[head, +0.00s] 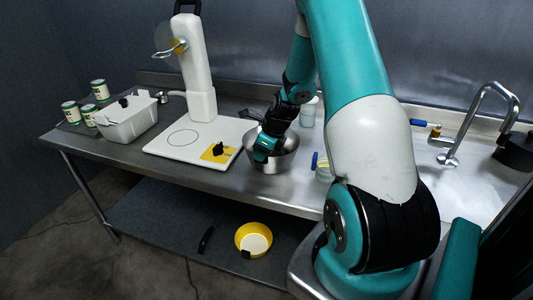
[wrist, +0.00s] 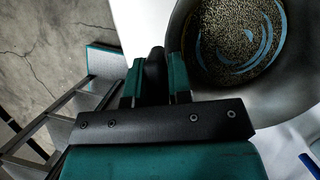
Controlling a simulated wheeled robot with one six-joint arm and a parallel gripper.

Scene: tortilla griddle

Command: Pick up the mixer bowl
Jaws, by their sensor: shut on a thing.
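The mixer bowl (head: 284,160) is a round steel bowl on the steel counter, just right of the mixer's white base, in the head view. In the wrist view the bowl (wrist: 290,92) fills the upper right, with speckled, blue-streaked contents or reflections inside. My gripper (head: 263,153) is at the bowl's near left side. In the wrist view its teal fingers (wrist: 155,78) are closed around a dark rounded piece at the bowl's edge, which looks like its handle. My wrist hides part of the bowl in the head view. I cannot tell whether the bowl's bottom touches the counter.
The white stand mixer (head: 197,75) and its base (head: 172,150) are left of the bowl, with a yellow square (head: 221,155) on the base. Jars (head: 308,114) stand behind right. A white bin (head: 128,122) and cans are far left. A yellow bowl (head: 253,239) sits on the lower shelf.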

